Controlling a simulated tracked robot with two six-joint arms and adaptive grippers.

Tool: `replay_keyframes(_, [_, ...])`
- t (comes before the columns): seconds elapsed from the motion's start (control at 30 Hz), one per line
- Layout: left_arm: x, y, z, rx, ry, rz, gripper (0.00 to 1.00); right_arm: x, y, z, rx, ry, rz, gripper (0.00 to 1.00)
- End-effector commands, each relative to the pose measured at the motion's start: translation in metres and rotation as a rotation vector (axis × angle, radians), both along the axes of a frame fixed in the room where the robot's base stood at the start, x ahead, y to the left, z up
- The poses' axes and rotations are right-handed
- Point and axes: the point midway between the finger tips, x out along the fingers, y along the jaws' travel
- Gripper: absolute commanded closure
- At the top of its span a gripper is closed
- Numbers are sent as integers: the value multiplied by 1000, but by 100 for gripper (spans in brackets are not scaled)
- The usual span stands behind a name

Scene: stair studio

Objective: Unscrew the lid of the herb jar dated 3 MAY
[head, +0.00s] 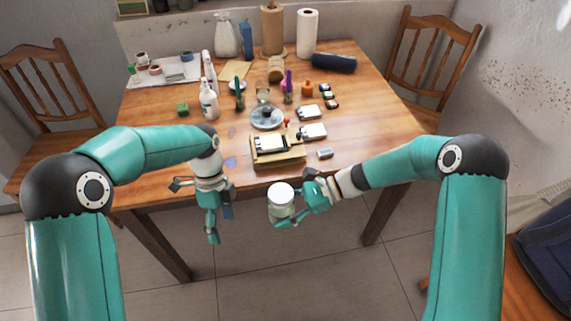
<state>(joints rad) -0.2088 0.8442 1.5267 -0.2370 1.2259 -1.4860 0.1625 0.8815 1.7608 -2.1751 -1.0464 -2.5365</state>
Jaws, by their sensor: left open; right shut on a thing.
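A glass jar with a white lid (281,191) is held upright in my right gripper (285,217), in front of the table's near edge. The jar's contents look pale green, and no date can be read on it from here. The lid sits on the jar. My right gripper is shut around the jar from the right. My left gripper (195,212) is open and empty, left of the jar and apart from it, pointing down in front of the table edge.
The wooden table (205,150) carries a wooden tray (278,163), a round glass dish (266,117), a spray bottle (208,104), paper rolls (307,34) and several small items. Chairs stand at the left (45,90) and right (433,50). The floor before the table is clear.

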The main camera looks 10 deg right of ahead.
Motion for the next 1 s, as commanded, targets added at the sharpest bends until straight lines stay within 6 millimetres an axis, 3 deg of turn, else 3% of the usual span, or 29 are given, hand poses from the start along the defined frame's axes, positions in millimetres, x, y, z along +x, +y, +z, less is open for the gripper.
replay_keyframes(0.03, [13, -13, 24, 0, -41, -61, 21, 0, 0, 1, 1, 0, 0, 100])
replay_keyframes(0.2, [37, -56, 92, 2, -166, -191, 21, 0, 0, 1, 1, 0, 0, 100])
replay_keyframes(0.33, [45, -95, 133, -20, -277, -251, 21, 0, 0, 0, 1, 0, -1, 100])
replay_keyframes(0.47, [38, -129, 159, -42, -342, -311, 21, 0, 0, 1, 1, 0, -1, 100])
replay_keyframes(0.6, [26, -151, 170, -51, -364, -362, 21, 0, 0, 1, 1, 0, -1, 100])
replay_keyframes(0.73, [21, -159, 169, -53, -369, -380, 21, 0, 0, 0, 1, 0, -1, 100])
replay_keyframes(1.0, [20, -160, 136, -50, -365, -381, 21, 0, 0, 1, 1, 0, -1, 100])
